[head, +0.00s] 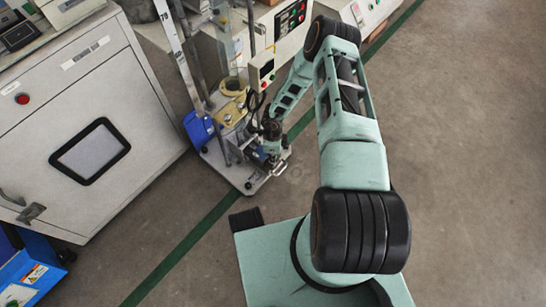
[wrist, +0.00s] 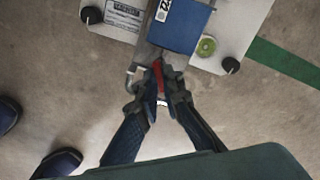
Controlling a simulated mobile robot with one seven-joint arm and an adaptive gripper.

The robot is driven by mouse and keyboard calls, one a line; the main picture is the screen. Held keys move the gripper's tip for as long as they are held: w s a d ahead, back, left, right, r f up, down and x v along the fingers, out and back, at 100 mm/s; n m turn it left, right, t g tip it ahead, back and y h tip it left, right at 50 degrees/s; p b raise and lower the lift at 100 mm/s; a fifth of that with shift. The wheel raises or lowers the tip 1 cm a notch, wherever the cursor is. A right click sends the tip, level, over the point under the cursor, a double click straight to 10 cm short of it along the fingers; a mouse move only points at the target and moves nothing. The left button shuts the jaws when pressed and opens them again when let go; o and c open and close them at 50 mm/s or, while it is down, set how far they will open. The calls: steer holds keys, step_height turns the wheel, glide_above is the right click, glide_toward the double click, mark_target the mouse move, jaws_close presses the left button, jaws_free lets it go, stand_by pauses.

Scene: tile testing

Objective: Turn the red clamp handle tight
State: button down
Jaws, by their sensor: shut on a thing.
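The red clamp handle (wrist: 157,75) shows in the wrist view as a narrow red strip between the fingertips, under the blue block of the test rig. My gripper (wrist: 161,84) is shut on it, with one finger on each side. Part of the handle is hidden by the fingers. In the head view my gripper (head: 271,150) is low at the front of the rig, and the handle cannot be made out there.
The rig's pale base plate (head: 247,182) stands on the floor by a green line (head: 190,243). A large grey cabinet (head: 60,160) stands further left. Floor at the right is clear.

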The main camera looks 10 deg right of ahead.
steer(key=m, duration=0.6)
steer(key=shift+m, duration=0.3)
stand_by(0.4)
steer(key=c, duration=2.1)
jaws_free()
steer(key=shift+r, duration=0.1)
step_height(320, 180, up, 12)
steer(key=shift+f, duration=0.1)
